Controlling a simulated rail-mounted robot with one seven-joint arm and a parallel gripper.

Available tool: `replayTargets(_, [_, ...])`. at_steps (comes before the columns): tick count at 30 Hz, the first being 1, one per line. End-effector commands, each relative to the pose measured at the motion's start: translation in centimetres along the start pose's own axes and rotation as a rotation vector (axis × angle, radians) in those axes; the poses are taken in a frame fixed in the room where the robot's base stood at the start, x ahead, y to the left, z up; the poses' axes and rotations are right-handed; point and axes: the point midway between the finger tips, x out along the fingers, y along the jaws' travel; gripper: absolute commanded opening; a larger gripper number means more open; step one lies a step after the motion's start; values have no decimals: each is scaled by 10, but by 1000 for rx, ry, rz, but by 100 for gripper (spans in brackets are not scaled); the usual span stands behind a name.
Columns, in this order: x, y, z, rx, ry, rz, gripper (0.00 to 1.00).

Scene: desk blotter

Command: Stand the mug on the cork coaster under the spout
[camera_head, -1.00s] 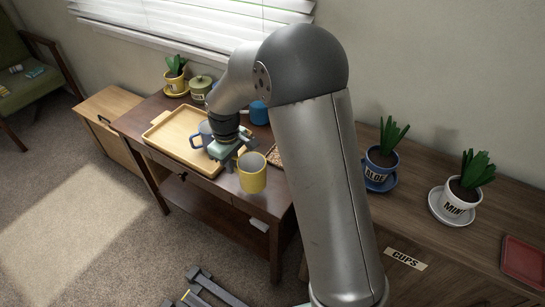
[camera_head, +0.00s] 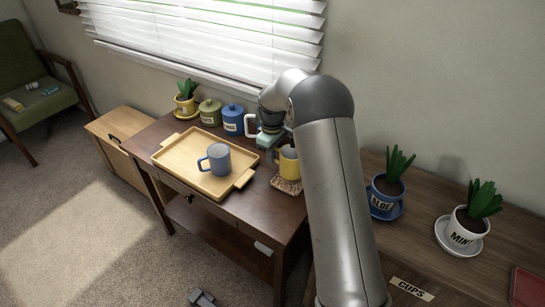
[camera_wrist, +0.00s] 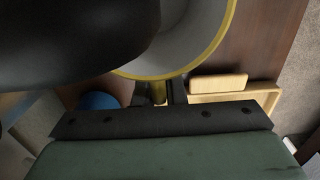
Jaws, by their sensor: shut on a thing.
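The yellow mug (camera_head: 289,164) is upright in my gripper (camera_head: 279,149), in the head view. In the wrist view my fingers (camera_wrist: 158,93) are closed on a narrow yellow part of it, which looks like the handle. The mug's rim (camera_wrist: 195,65) and pale inside show there. The cork coaster (camera_head: 288,187) lies on the dark desk, right of the tray. The mug appears over or on its back part; I cannot tell whether they touch. A large black shape (camera_wrist: 70,35) covers part of the mug's opening; I cannot tell whether it is the spout. My arm hides the area behind.
A wooden tray (camera_head: 181,168) holding a blue-grey mug (camera_head: 215,160) lies left of the coaster. A blue canister (camera_head: 233,119), a green canister (camera_head: 210,112) and a potted plant (camera_head: 186,100) stand behind it. A white handle-like shape (camera_head: 250,126) is beside my gripper.

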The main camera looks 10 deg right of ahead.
Motion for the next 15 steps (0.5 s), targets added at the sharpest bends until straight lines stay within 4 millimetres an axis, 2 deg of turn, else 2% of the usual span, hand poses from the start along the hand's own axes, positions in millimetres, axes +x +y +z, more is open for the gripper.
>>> replayTargets(4, [13,2,0,-1,-1,-2,0])
replayTargets(15, [18,2,0,0,0,-1,0])
